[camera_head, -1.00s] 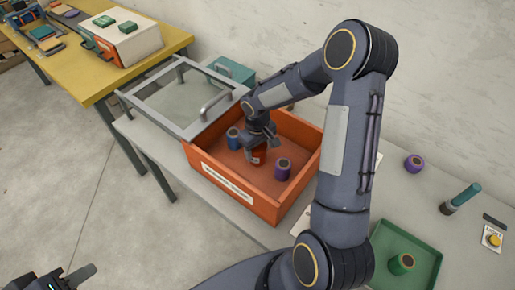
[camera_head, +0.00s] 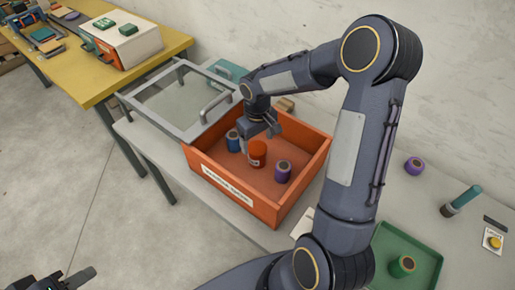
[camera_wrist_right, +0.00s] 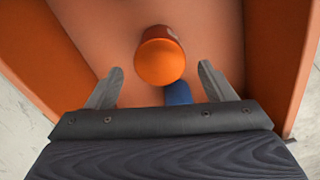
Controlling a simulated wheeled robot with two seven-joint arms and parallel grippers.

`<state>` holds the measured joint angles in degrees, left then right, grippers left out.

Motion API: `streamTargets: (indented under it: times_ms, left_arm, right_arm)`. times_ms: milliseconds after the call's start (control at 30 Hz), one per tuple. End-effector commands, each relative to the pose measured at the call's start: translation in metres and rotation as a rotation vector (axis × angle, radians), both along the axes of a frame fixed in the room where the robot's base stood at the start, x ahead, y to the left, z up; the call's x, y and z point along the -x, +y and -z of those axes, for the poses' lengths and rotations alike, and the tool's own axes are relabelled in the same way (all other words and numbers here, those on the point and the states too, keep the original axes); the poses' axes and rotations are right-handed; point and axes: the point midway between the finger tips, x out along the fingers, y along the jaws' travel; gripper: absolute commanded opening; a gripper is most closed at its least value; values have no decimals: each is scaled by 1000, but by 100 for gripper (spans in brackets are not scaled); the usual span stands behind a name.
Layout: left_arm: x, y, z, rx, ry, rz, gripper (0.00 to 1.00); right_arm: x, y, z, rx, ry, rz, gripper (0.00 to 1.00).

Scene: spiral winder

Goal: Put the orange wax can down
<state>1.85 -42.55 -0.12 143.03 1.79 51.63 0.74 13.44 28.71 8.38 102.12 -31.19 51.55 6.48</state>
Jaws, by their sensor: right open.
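The orange wax can (camera_head: 257,154) stands upright on the floor of the orange box (camera_head: 238,190), between a blue can (camera_head: 233,140) and a purple can (camera_head: 283,171). My right gripper (camera_head: 262,130) is open and empty, just above and behind the orange can. In the right wrist view the orange can (camera_wrist_right: 160,60) shows beyond and between the spread fingers (camera_wrist_right: 158,85), apart from both. Part of the blue can (camera_wrist_right: 178,93) shows there too. My left gripper (camera_head: 65,281) is at the bottom left, only partly in frame, far from the box.
The box's glass lid frame (camera_head: 180,100) lies open at its left. A green tray (camera_head: 425,245) with a green can (camera_head: 402,266) is at the right, near another purple can (camera_head: 414,166) and a teal-handled tool (camera_head: 461,199). A yellow table (camera_head: 85,80) stands at the far left.

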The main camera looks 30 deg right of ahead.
Motion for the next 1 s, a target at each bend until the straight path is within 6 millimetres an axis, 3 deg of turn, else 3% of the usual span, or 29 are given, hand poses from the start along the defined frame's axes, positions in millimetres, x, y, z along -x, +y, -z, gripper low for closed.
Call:
streamTargets:
  times_ms: [200, 467, 567, 733, 900, 1000]
  left_arm:
    - [0, 0, 1, 0, 0, 0, 36]
    - [0, 0, 1, 0, 0, 0, 36]
    - [0, 0, 1, 0, 0, 0, 36]
    - [0, 0, 1, 0, 0, 0, 36]
    - [0, 0, 1, 0, 0, 0, 36]
    - [0, 0, 1, 0, 0, 0, 36]
  right_arm:
    - [-1, 0, -42, 1, -4, 0, 76]
    - [9, 1, -71, -8, -19, 10, 76]
    - [32, 4, -95, -31, -65, 37, 76]
    - [102, 19, -137, -122, -192, 119, 76]
    - [169, 43, -150, -247, -321, 200, 76]
    - [195, 57, -149, -315, -382, 234, 76]
